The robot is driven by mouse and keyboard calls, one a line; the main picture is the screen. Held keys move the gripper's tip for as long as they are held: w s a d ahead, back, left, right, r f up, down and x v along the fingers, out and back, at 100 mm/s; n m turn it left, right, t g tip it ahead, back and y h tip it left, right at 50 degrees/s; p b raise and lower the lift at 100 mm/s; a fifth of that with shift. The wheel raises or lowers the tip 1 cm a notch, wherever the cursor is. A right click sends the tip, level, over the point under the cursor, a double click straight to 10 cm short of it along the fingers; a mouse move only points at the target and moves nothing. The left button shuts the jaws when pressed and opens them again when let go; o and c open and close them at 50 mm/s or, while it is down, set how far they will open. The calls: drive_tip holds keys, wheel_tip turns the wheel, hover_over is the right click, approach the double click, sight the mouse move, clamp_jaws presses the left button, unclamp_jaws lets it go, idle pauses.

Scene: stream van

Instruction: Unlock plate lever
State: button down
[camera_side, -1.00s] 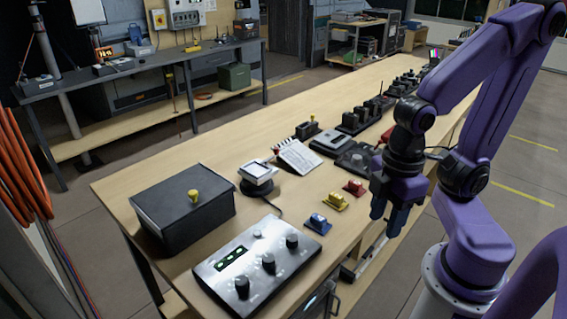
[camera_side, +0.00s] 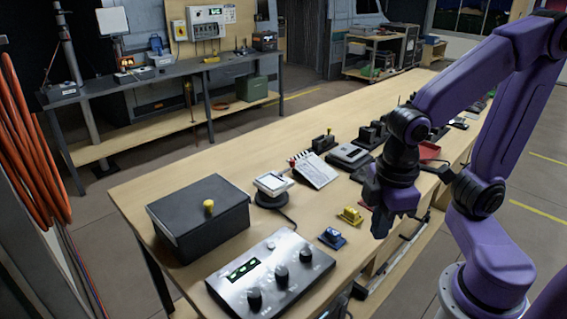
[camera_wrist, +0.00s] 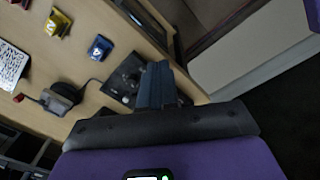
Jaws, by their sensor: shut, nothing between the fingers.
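Three small lever plates stand in a row near the bench's front edge. The blue one (camera_side: 332,238) is nearest the console, and the yellow one (camera_side: 350,215) is beyond it. The red one is mostly hidden behind my gripper (camera_side: 383,230) in the side view. The wrist view shows the red plate (camera_wrist: 19,3) at the top left corner, the yellow plate (camera_wrist: 57,22) and the blue plate (camera_wrist: 100,47). My gripper also shows in the wrist view (camera_wrist: 157,68), its blue fingers shut and empty. It hangs at the bench's front edge, apart from the blue and yellow plates.
A silver console (camera_side: 270,272) with dark knobs and a black box (camera_side: 200,215) with a yellow knob stand at the near end.

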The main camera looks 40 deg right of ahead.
drive_tip(key=w+a+r+m+t+h, duration=0.15)
drive_tip(key=w+m, duration=0.25)
drive_tip(key=w, duration=0.7)
drive_tip(key=w+a+m+h, duration=0.15)
drive_tip(key=w+m, duration=0.25)
drive_tip(key=w, duration=0.6)
drive_tip(key=w+d+f+m+h, duration=0.1)
drive_tip(key=w+d+m+h, duration=0.1)
drive_tip(key=w, duration=0.7)
drive_tip(key=w+d+f+m+h, duration=0.1)
drive_tip(key=w+d+m+h, duration=0.1)
drive_tip(key=w+d+m, duration=0.3)
drive_tip(key=w+m, duration=0.2)
drive_tip(key=w, duration=0.2)
drive_tip(key=shift+w+d+m, duration=0.2)
drive_tip(key=shift+w+m, duration=0.1)
drive_tip(key=shift+w, duration=0.05)
drive_tip(key=shift+f+g, duration=0.1)
drive_tip(key=shift+g, duration=0.25)
drive_tip(key=x, duration=1)
drive_tip(key=shift+d+f, duration=0.1)
drive_tip(key=shift+f, duration=0.05)
drive_tip(key=shift+s+d, duration=0.3)
drive_tip(key=shift+d, duration=0.25)
drive_tip(key=shift+s+d, duration=0.3)
drive_tip(key=shift+d, duration=0.2)
drive_tip(key=shift+s+d, duration=0.3)
drive_tip(key=shift+d, duration=0.3)
